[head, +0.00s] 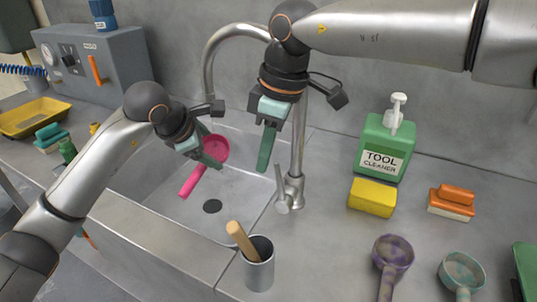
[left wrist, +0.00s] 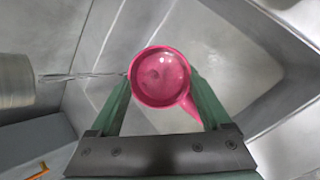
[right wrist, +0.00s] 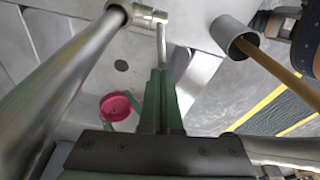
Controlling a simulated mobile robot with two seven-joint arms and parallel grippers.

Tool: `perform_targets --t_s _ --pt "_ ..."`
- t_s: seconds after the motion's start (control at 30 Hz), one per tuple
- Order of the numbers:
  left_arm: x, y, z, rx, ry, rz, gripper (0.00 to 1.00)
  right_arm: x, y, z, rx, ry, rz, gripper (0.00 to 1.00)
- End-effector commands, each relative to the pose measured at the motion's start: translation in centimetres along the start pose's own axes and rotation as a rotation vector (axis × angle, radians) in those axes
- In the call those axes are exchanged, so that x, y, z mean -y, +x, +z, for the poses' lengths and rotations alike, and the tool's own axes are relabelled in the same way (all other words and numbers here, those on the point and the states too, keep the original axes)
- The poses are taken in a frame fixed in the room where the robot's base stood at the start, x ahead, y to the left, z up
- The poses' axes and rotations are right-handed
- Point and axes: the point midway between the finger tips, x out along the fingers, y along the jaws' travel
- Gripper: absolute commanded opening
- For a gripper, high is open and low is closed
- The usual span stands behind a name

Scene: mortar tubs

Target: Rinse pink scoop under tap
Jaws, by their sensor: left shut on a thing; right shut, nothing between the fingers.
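The pink scoop (head: 194,182) is over the sink (head: 240,187), its handle slanting down to the left. My left gripper (head: 218,163) is shut on the scoop's bowl; in the left wrist view the fingers flank the bowl (left wrist: 158,80), with a darker patch inside it. The tap (head: 208,75) arches over the sink. In the left wrist view, a thin clear stream (left wrist: 85,76) runs from its spout (left wrist: 15,82) to the bowl's rim. My right gripper (head: 263,168) is shut and empty, above and beside the tap's lever (head: 281,190). The lever also shows in the right wrist view (right wrist: 160,45).
A metal cup with a wooden handle (head: 259,270) stands at the sink's front right corner. The green tool cleaner bottle (head: 385,145), yellow sponge (head: 372,197), orange brush (head: 451,202), purple scoop (head: 393,255) and teal scoop (head: 461,272) lie right. A yellow tray (head: 35,117) is left.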

Motion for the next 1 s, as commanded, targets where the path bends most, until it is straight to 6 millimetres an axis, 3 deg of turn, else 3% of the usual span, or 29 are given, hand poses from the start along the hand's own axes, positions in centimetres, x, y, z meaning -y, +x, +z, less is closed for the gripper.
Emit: perform_targets --t_s 1.0 --pt "0.0 0.0 0.0 0.001 0.0 0.001 0.2 0.4 -0.9 2.5 0.005 -0.001 -0.001 0.0"
